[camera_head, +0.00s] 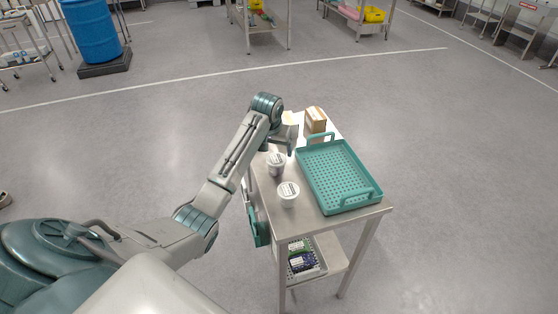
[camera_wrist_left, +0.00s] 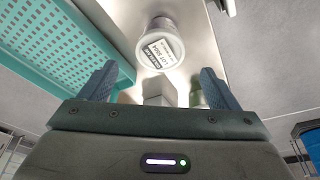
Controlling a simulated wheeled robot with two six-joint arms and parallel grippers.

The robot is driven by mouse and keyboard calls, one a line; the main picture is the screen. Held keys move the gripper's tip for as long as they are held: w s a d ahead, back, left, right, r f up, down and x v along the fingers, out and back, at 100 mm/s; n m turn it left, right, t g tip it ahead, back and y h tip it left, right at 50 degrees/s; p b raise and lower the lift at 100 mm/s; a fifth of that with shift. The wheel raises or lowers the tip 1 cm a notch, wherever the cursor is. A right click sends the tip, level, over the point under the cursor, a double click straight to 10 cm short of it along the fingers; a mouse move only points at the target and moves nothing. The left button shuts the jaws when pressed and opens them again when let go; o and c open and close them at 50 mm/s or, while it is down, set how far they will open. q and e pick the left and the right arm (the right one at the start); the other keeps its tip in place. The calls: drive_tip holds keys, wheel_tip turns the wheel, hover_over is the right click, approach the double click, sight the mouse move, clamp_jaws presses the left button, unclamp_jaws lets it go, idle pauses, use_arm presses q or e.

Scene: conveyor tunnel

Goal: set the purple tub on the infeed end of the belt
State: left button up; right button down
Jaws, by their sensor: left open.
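No purple tub and no belt can be made out in either view. My left gripper (camera_head: 284,141) is over the far left part of a steel table (camera_head: 318,205). In the left wrist view the two blue-grey fingers of my left gripper (camera_wrist_left: 158,82) stand wide apart, with nothing visibly clamped. In the head view, two white lidded tubs, one nearer (camera_head: 288,195) and one farther (camera_head: 276,164), stand on the table. My right gripper is not in view.
A teal perforated tray (camera_head: 338,175) with raised handles fills the table's right side. A small brown box (camera_head: 315,120) stands at the far end. A lower shelf (camera_head: 330,262) holds dark items. A blue drum (camera_head: 92,32) stands at the far left. The surrounding floor is open.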

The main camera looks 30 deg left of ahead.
sight(276, 159)
use_arm(q)
drive_tip(key=shift+f, duration=0.45)
drive_tip(key=p+x, duration=0.1)
drive_tip(key=x, duration=0.2)
drive_tip(key=p+x, duration=0.1)
drive_tip(key=x, duration=0.1)
drive_tip(key=shift+w+a+f+p, duration=0.15)
drive_tip(key=shift+w+f+p, duration=0.15)
drive_tip(key=shift+w+p, duration=0.05)
drive_tip(key=shift+w+f, duration=0.1)
drive_tip(key=shift+f, duration=0.45)
drive_tip(key=shift+w+f, duration=0.1)
drive_tip(key=c, duration=1.1)
